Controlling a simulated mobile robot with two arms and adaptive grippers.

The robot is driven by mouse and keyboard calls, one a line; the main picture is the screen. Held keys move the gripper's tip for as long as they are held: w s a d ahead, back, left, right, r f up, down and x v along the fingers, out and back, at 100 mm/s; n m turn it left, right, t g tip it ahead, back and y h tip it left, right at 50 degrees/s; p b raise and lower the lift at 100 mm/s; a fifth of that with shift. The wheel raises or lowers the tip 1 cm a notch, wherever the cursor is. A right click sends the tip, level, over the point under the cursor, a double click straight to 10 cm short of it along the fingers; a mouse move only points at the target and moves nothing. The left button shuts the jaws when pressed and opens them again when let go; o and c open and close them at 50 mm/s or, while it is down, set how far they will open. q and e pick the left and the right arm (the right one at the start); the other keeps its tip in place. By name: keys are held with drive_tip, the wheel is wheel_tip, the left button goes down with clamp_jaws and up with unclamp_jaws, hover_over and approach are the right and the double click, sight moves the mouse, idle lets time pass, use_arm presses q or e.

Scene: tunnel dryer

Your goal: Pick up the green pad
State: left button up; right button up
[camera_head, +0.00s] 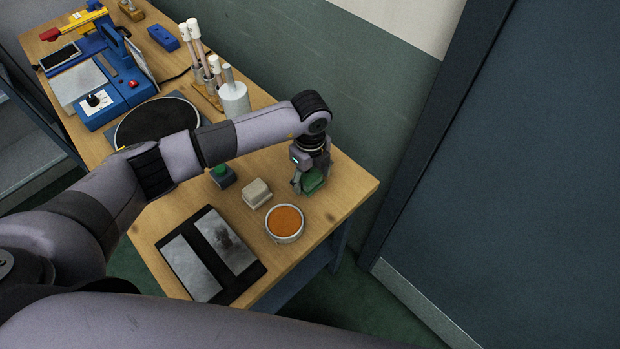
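The green pad (313,182) is a small green block near the right-hand end of the wooden table. My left gripper (308,178) reaches down over it from above, with its fingers around the pad. The gripper and wrist hide part of the pad. I cannot tell whether the fingers are closed tight on it or whether it still touches the table. My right gripper is not in view.
Close by on the wooden table (350,188) are a round dish with orange contents (285,222), a beige block (256,193), a green-topped dark box (222,175) and a dark panel (211,254). White-handled tools (196,42) and a blue machine (100,85) stand farther left.

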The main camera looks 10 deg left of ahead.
sight(310, 175)
use_arm(q)
drive_tip(key=c, duration=0.9)
drive_tip(key=shift+c, duration=0.4)
drive_tip(key=shift+r, duration=0.1)
wheel_tip(310, 175, up, 20)
drive_tip(key=b, duration=0.4)
drive_tip(key=shift+b, duration=0.35)
drive_tip(key=o, duration=0.6)
drive_tip(key=c, duration=0.5)
